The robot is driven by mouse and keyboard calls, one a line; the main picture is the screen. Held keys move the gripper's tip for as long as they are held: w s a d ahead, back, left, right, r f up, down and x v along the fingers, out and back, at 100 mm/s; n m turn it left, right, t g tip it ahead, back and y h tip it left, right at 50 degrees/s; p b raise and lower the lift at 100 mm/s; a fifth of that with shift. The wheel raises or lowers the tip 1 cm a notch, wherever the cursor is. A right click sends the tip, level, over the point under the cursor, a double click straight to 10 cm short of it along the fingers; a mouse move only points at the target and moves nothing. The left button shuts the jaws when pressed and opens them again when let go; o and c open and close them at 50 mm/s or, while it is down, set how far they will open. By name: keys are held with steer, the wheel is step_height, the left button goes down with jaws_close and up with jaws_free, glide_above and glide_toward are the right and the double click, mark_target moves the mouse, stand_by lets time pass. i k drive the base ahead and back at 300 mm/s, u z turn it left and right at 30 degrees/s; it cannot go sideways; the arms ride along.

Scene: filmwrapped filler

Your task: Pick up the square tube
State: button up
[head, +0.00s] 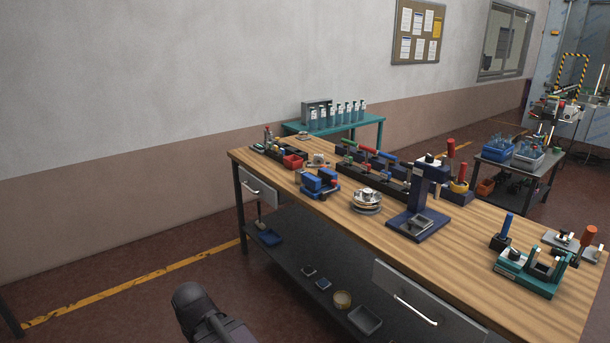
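I cannot pick out a square tube for certain in the head view; the parts on the workbench (270,180) are small and crowded. A dark rounded part of my own arm shows at the bottom edge, left of the bench. My gripper's fingers do not show.
On the bench stand a blue vise (320,183), a stack of round metal parts (367,201), a dark blue press (425,200) and a green fixture (524,276). The lower shelf (290,252) holds a grey tray (365,320) and small items. A teal table (368,124) with bottles stands behind. The floor at left is clear.

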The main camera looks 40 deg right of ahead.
mark_target(299, 172)
steer(key=z, duration=0.25)
steer(key=i, duration=0.7)
steer(key=z, duration=0.95)
steer(key=i, duration=0.9)
steer(key=z, duration=0.55)
